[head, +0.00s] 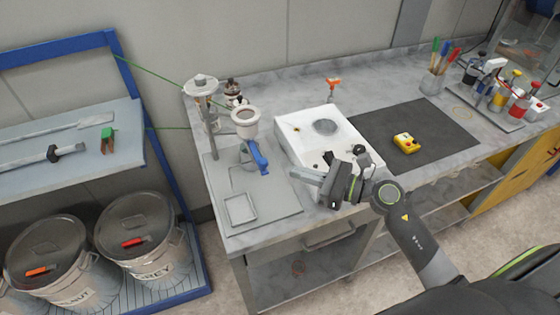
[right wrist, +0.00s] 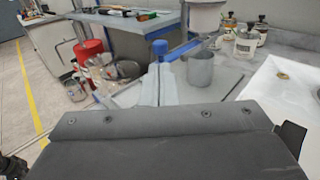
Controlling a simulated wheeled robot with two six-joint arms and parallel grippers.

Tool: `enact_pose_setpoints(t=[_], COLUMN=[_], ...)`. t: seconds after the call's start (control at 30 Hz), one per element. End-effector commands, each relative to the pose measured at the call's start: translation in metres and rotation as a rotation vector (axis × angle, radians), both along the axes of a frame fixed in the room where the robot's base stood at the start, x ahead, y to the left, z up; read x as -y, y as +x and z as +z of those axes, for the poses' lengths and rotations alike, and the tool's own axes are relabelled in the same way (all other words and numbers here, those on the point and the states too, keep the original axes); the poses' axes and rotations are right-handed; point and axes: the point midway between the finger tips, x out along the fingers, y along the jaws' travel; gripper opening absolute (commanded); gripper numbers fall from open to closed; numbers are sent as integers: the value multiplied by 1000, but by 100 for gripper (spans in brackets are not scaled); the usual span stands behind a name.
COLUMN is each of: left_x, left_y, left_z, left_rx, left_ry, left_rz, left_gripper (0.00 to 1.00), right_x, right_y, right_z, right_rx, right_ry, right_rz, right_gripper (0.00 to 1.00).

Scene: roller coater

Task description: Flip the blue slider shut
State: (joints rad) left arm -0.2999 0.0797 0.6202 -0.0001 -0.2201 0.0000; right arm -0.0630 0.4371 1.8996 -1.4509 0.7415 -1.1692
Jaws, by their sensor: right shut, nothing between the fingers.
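The blue slider (head: 258,158) sits under the white hopper (head: 246,120) on the stand at the left end of the bench. It slants down toward the bench's front. My right gripper (head: 299,173) is shut and empty, to the right of the slider and apart from it in the head view. In the right wrist view the blue slider (right wrist: 184,50) shows just beyond my fingertips (right wrist: 163,72), its end partly behind them. I cannot tell there whether they touch. My left gripper is in neither view.
A grey cup (right wrist: 200,70) stands near the slider. The tray (head: 240,208) lies in front. Lidded buckets (head: 140,235) stand left.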

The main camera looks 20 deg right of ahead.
Motion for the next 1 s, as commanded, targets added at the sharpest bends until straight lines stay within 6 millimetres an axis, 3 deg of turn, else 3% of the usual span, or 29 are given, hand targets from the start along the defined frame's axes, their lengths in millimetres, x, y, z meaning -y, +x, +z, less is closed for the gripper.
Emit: enact_pose_setpoints(t=[0.4, 1.0], left_x=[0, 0], left_y=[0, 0], left_z=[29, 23], left_rx=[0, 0], left_ry=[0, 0], left_rz=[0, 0], left_gripper=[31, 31], right_x=[-38, -42], right_y=[35, 47], right_z=[0, -5], right_rx=[-1, 1], right_ry=[2, -1], right_rz=[0, 1], right_gripper=[0, 0])
